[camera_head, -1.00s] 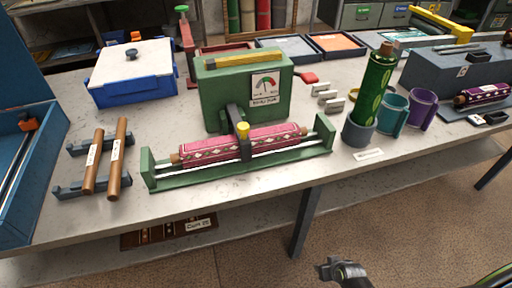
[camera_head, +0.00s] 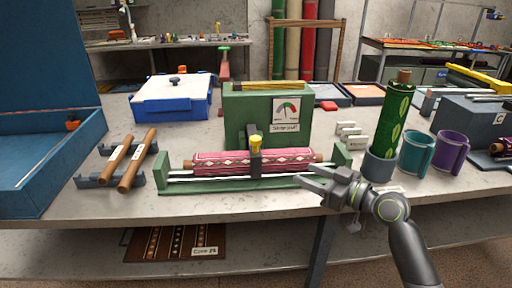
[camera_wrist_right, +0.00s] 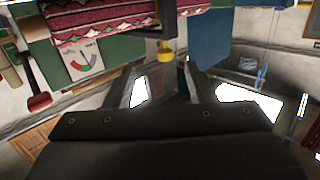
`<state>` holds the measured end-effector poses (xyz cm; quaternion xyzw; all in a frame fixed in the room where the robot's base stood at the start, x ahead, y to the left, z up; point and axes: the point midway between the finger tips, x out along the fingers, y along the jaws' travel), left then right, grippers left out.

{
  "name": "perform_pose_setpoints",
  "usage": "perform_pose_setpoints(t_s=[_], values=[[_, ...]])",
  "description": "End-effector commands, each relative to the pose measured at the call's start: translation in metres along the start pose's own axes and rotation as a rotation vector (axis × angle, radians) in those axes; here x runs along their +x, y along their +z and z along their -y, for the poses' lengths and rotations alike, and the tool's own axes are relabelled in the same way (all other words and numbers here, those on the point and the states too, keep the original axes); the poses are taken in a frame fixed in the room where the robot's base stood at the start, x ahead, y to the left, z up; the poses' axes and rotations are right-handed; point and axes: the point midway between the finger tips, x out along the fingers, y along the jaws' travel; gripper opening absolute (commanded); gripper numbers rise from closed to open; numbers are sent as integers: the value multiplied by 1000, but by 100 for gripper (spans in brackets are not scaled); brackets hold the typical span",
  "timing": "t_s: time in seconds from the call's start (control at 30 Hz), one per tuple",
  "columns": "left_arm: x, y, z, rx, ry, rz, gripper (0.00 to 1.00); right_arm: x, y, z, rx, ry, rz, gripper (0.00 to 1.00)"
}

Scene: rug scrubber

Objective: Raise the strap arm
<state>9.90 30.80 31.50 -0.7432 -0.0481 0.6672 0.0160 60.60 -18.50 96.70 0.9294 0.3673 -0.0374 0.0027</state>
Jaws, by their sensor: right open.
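The strap arm (camera_head: 254,163) is a dark bar with a yellow knob (camera_head: 255,142). It is down across the pink patterned rug roll (camera_head: 215,161), which lies in the green cradle (camera_head: 175,189) before the green scrubber box (camera_head: 240,108) with a dial. In the right wrist view the yellow knob (camera_wrist_right: 192,47) and rug roll (camera_wrist_right: 95,18) show at the top, beyond the fingers. My right gripper (camera_head: 304,177) is open and empty, in front of the cradle's right end, apart from the strap arm. My left gripper is not in view.
A green roll (camera_head: 390,115) stands in a grey cup, with teal (camera_head: 415,152) and purple (camera_head: 451,152) mugs beside it. Two wooden rollers (camera_head: 137,160) lie on a rack at left, near a blue bin (camera_head: 50,165). Small white blocks (camera_head: 350,133) sit right of the scrubber.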

Motion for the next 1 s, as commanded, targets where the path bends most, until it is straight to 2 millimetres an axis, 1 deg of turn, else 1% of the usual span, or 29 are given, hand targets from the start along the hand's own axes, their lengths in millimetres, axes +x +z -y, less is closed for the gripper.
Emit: perform_pose_setpoints(t_s=[0.03, 0.13, 0.27, 0.37, 0.53, 0.73, 0.83, 1.0], values=[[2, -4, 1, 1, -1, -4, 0, 2, -12, -1, -11, -13, -28, 50], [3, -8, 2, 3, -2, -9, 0, 5, -27, 0, -22, -31, -61, 50], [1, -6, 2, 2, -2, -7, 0, 12, -33, 0, -21, -35, -72, 50], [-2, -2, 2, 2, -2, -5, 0, 25, -34, 1, -20, -35, -72, 50], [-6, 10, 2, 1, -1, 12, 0, 60, -37, 3, -17, -35, -72, 50], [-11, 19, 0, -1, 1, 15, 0, 102, -38, 4, -18, -35, -69, 50], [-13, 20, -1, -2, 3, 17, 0, 121, -39, 5, -19, -36, -68, 50], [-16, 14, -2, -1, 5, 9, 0, 149, -41, 6, -20, -34, -66, 50]])
